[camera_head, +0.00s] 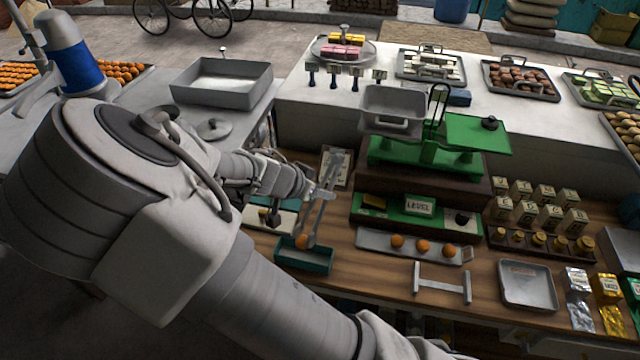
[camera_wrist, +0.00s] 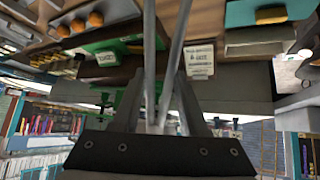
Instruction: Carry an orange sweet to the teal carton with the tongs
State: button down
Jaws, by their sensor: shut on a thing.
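My gripper (camera_head: 322,192) is shut on the metal tongs (camera_head: 325,205), which slant down toward the front. In the wrist view the two tong arms (camera_wrist: 166,75) run up out of the frame. An orange sweet (camera_head: 302,242) is at the tong tips, at the far rim of the teal carton (camera_head: 305,262). I cannot tell whether it is pinched or touches the carton. Three more orange sweets (camera_head: 423,246) sit in a row on a narrow metal tray (camera_head: 374,241) to the right.
A green balance scale (camera_head: 415,160) stands behind the tray, with a green box with a label (camera_head: 418,207) before it. A metal stand (camera_head: 442,284) and a square metal dish (camera_head: 527,284) lie at front right. Small labelled boxes (camera_head: 527,213) and brass weights (camera_head: 540,240) stand farther right.

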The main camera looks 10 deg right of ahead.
jog(key=shift+f+b, duration=1.1)
jog(key=shift+f, duration=1.05)
jog(key=c, duration=1)
grip_release()
notch_tip(320, 180, up, 10)
jog(key=p, duration=0.4)
